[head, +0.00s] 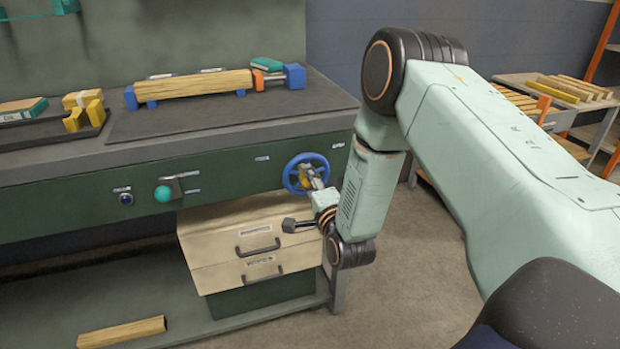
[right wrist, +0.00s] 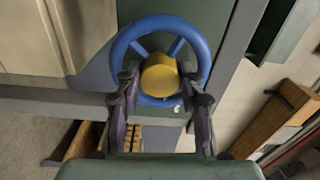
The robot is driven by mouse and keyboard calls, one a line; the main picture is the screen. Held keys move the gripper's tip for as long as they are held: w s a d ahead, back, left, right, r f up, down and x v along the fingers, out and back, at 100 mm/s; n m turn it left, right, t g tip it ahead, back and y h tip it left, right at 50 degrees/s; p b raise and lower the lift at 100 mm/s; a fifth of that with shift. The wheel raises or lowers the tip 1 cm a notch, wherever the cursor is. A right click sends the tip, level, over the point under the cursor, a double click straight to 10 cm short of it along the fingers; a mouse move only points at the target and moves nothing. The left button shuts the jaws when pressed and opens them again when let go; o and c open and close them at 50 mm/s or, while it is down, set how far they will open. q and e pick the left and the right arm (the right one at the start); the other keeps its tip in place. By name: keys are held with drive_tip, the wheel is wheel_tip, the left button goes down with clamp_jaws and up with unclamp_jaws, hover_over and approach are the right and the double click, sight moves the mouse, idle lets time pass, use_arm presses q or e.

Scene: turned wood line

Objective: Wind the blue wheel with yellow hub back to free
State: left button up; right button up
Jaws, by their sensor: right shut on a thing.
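The fingers lie on either side of the hub, inside the rim. On the bench top a wooden bar (head: 195,84) lies across blue supports, with an orange piece (head: 259,80) and blue block (head: 295,76) at its right end. My left gripper is not in view.
A teal knob (head: 163,194) and a dark blue button (head: 126,199) sit on the bench front. Pale drawers (head: 215,245) are below, close to my right wrist. A wooden piece (head: 121,332) lies on the low shelf. A rack with wood (head: 560,88) stands at right.

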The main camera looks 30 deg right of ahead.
drive_tip(key=shift+d+n+p, duration=0.1)
drive_tip(key=shift+n+p, duration=6.3)
drive_tip(key=shift+n, duration=8.7)
drive_tip(key=o, duration=0.9)
drive_tip(key=shift+s, duration=0.1)
